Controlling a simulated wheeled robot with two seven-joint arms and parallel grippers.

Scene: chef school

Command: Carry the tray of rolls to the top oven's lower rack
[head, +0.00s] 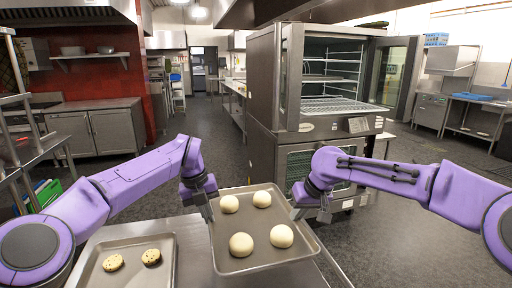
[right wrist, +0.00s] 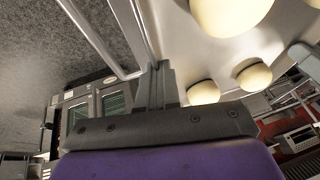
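The grey tray of rolls (head: 260,222) carries several pale round rolls (head: 241,245) and is held level in front of me, above the steel table's edge. My left gripper (head: 207,210) is shut on its left rim. My right gripper (head: 298,208) is shut on its right rim near the far corner. In the right wrist view the fingers (right wrist: 157,85) meet the tray's edge (right wrist: 178,40), with rolls beyond. The top oven (head: 262,80) stands ahead to the right with its door (head: 394,72) swung open to the right. Its lower rack (head: 338,106) is empty.
A second tray (head: 97,270) with two speckled cookies (head: 151,257) lies on the steel table (head: 192,240) at left. A lower oven (head: 310,160) with a closed glass door sits under the top one. Floor is clear ahead to the left and on the right.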

